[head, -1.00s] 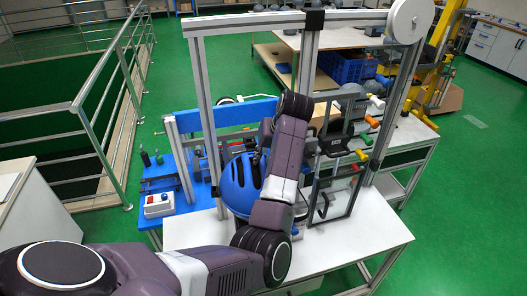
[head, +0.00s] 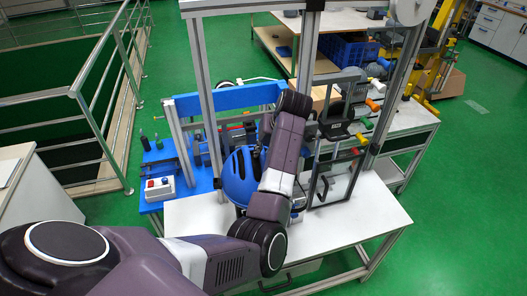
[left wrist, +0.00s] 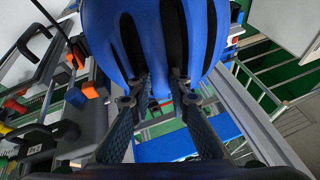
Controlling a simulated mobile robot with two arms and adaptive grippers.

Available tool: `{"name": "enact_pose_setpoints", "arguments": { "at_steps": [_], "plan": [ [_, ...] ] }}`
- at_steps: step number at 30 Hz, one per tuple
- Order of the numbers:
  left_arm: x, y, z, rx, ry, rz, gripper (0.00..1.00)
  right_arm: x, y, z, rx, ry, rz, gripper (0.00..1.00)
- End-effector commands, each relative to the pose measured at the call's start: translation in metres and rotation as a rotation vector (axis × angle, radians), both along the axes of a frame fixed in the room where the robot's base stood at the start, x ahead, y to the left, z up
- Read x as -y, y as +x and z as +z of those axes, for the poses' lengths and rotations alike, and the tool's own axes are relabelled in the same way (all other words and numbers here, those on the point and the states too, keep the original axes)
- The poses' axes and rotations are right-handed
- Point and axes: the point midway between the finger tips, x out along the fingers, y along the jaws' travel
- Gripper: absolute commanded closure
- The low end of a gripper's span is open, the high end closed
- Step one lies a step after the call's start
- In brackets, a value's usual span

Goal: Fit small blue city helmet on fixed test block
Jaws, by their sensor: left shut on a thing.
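The blue city helmet (head: 240,177) with dark vents is held in the air above the white table (head: 345,235), in front of the drop tower's left post. My left gripper is shut on it; in the head view the gripper is mostly hidden by my own wrist. In the left wrist view the helmet (left wrist: 155,35) fills the top middle, and the two fingers of my left gripper (left wrist: 155,92) grip its edge, at the vents. I cannot make out the fixed test block in either view; the helmet and my arm may hide it. My right gripper is not in view.
The drop tower's metal posts (head: 208,95) stand close around the helmet and my forearm. A black carriage (head: 338,131) and colored handles (head: 366,123) are at right. A control box (head: 159,188) sits on the blue bench at left. The table's front right is clear.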

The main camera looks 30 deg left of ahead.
Motion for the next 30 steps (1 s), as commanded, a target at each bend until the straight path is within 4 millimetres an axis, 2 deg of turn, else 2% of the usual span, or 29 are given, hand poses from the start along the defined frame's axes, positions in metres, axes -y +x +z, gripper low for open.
{"name": "enact_pose_setpoints", "arguments": {
  "at_steps": [16, 30],
  "plan": [
    [0.002, 0.001, 0.000, 0.002, 0.001, 0.000, 1.00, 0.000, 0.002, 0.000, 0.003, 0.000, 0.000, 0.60],
    [0.002, 0.001, -0.009, 0.001, 0.002, 0.000, 1.00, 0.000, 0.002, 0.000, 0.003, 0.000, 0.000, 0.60]
  ]
}}
